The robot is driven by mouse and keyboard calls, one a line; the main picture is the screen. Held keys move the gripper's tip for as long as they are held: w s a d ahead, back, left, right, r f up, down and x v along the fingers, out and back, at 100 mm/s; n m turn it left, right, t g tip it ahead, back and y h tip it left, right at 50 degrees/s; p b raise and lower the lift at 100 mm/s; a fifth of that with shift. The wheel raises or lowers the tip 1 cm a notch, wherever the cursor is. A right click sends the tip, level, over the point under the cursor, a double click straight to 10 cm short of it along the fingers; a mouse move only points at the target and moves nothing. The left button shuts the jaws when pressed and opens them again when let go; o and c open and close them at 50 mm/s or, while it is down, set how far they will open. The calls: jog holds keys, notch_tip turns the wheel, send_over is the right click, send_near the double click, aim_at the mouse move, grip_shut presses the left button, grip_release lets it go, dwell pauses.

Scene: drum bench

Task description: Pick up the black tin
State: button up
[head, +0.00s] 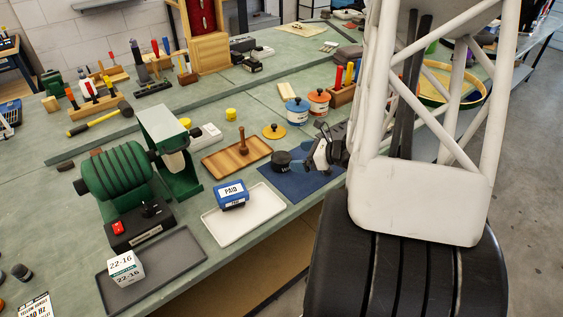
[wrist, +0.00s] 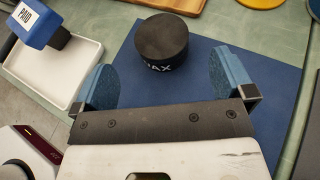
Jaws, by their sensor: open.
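The black tin (head: 282,161) is a short round tin standing on a blue mat (head: 300,190). In the wrist view the tin (wrist: 161,40) shows its dark top and part of a white label reading "AX" on its side. My gripper (wrist: 168,82) is open, its two blue-padded fingers wide apart. The tin lies beyond the fingertips, roughly centred between them and not touching either. In the head view my gripper (head: 322,150) is just right of the tin, low over the mat, its fingers partly hidden.
A wooden tray (head: 222,160) with a wooden stamp stands left of the tin. A white tray (head: 245,225) with a blue PAID box (head: 231,196) is nearer. Blue (head: 297,112) and orange (head: 318,103) pots and a yellow lid (head: 274,131) stand behind. The mat around the tin is clear.

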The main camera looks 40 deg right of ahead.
aim_at(281, 157)
jog(key=shift+x, duration=1.2)
jog(key=shift+x, duration=2.6)
jog(key=shift+f, duration=0.2)
jog(key=c, duration=1)
jog(key=shift+r, duration=0.15)
jog(key=shift+d+r, duration=0.1)
jog(key=shift+r, duration=0.95)
jog(key=shift+s+a+r, duration=0.25)
jog(key=shift+s+r, duration=0.2)
jog(key=shift+r, duration=0.2)
jog(key=s+a, duration=0.2)
jog(key=s, duration=0.2)
jog(key=s+a+r, duration=0.1)
jog(key=s+a, duration=0.2)
jog(key=s, duration=0.1)
jog(key=s+a, duration=0.2)
jog(key=s, duration=0.3)
jog(key=shift+s+a+r, duration=0.1)
jog(key=shift+a+r, duration=0.1)
